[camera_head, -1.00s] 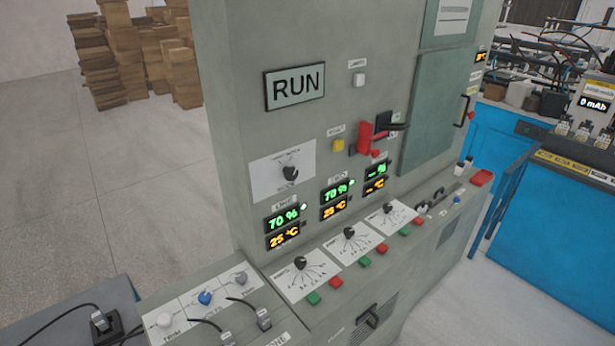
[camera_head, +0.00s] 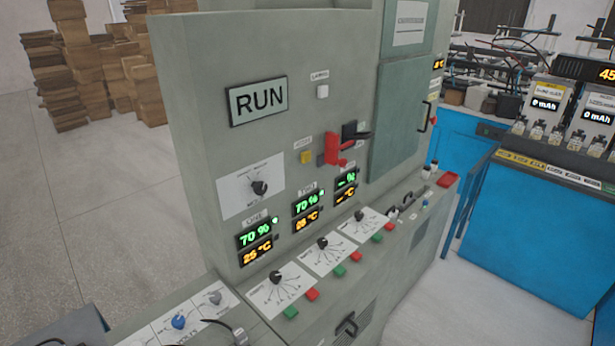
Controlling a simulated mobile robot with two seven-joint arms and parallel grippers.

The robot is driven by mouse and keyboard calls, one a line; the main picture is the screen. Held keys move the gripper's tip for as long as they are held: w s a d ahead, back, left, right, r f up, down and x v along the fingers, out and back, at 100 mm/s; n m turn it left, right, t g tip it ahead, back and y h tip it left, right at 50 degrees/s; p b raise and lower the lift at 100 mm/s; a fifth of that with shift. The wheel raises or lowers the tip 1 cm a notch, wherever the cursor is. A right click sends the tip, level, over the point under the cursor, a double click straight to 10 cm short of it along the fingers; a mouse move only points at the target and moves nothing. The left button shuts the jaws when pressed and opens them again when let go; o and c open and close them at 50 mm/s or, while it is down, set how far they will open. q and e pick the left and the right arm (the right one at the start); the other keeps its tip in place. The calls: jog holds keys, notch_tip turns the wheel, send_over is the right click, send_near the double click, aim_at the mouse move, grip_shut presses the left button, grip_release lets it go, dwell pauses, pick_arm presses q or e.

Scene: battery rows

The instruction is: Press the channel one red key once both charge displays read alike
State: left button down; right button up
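The channel one charge display (camera_head: 255,234) reads 70 % in green on the grey cabinet. The channel two charge display (camera_head: 306,203) to its right also reads 70 %. Orange temperature displays sit below them; the channel one temperature display (camera_head: 257,252) appears to read 25 °C. The channel one red key (camera_head: 312,294) is on the sloped ledge, beside the channel one green key (camera_head: 290,312) and right of the first dial (camera_head: 276,277). Nothing touches or covers the red key. Neither of my grippers is in view.
A third charge display (camera_head: 346,180) shows dashes. Two more dials, each with green and red keys, follow along the ledge; the second red key (camera_head: 356,257) is nearby. A RUN sign (camera_head: 258,101) and a red lever (camera_head: 338,150) are above. A blue bench (camera_head: 530,225) stands right.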

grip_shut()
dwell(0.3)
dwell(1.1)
